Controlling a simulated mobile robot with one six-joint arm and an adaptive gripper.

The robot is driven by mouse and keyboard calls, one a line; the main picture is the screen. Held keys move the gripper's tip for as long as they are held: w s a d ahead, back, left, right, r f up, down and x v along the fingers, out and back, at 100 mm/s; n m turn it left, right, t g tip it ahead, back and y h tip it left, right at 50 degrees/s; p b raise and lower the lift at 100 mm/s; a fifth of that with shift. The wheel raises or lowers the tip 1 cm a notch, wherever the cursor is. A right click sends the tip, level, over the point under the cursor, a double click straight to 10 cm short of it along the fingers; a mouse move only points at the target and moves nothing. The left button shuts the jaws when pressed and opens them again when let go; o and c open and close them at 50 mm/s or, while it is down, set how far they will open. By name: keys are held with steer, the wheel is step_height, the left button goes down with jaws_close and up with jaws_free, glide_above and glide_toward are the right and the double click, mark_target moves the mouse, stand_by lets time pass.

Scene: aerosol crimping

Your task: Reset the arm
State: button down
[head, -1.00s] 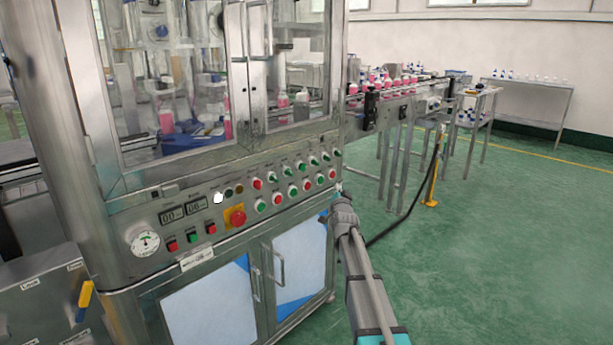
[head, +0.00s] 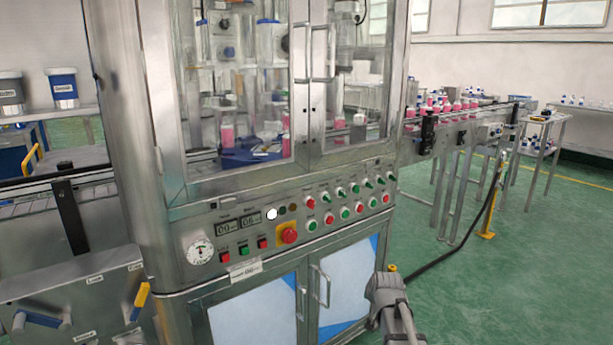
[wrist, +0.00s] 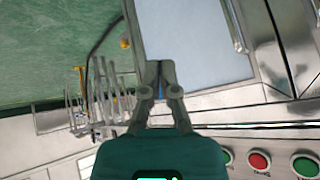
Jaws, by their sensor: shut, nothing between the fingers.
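My gripper (wrist: 160,66) shows in the wrist view with its two grey fingers together and nothing between them. Its tips overlap the pale cabinet door panel of the machine in the picture; how far apart they are I cannot tell. In the head view, part of my arm (head: 390,304) rises from the bottom edge, in front of the lower right of the crimping machine (head: 340,245). The gripper's fingers cannot be made out there.
The machine's button panel (head: 325,225) also shows at the bottom of the wrist view. A conveyor (head: 460,120) with pink bottles runs off to the right. A black hose (head: 455,255) reaches down to the floor. Open green floor (head: 540,285) lies to the right.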

steer(key=s+a+f+n+g, duration=0.15)
steer(key=s+g, duration=0.25)
steer(key=s, duration=0.7)
steer(key=s+a+f+n+g, duration=0.1)
steer(key=s+f+n+g, duration=0.2)
steer(key=s, duration=0.8)
step_height(320, 180, up, 35)
steer(key=m+g+p, duration=0.1)
steer(key=p, duration=3.3)
steer(key=shift+s+f, duration=0.15)
steer(key=shift+s, duration=0.15)
steer(key=shift+d+m, duration=0.15)
steer(key=shift+m, duration=0.1)
